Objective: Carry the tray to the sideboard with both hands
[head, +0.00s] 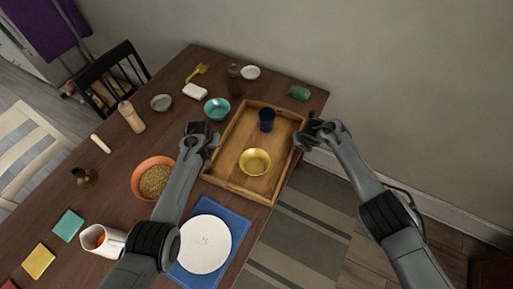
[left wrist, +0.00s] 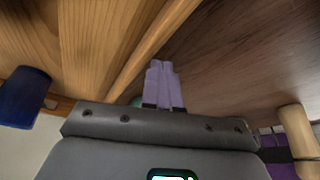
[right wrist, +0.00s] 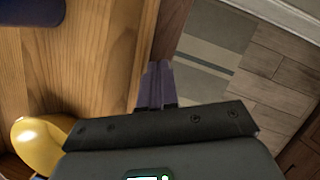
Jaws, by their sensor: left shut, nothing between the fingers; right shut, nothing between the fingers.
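The wooden tray (head: 235,172) lies on the dark table, near its right edge. It holds a dark blue cup (head: 266,120) and a yellow bowl (head: 255,162). My left gripper (head: 212,146) is shut and empty at the tray's left rim. In the left wrist view, its closed fingers (left wrist: 163,85) are beside the tray wall (left wrist: 150,52). My right gripper (head: 303,138) is shut and empty at the right rim. In the right wrist view, its closed fingers (right wrist: 155,85) are beside the tray wall (right wrist: 148,40). I cannot tell whether either touches the tray. No sideboard is clearly identifiable.
A white plate (head: 205,244) on a blue mat (head: 239,222) lies in front of the tray. An orange bowl (head: 150,162) and a teal bowl (head: 217,108) stand to its left. A green item (head: 298,93) lies behind it. A striped rug (head: 300,235) covers floor at right.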

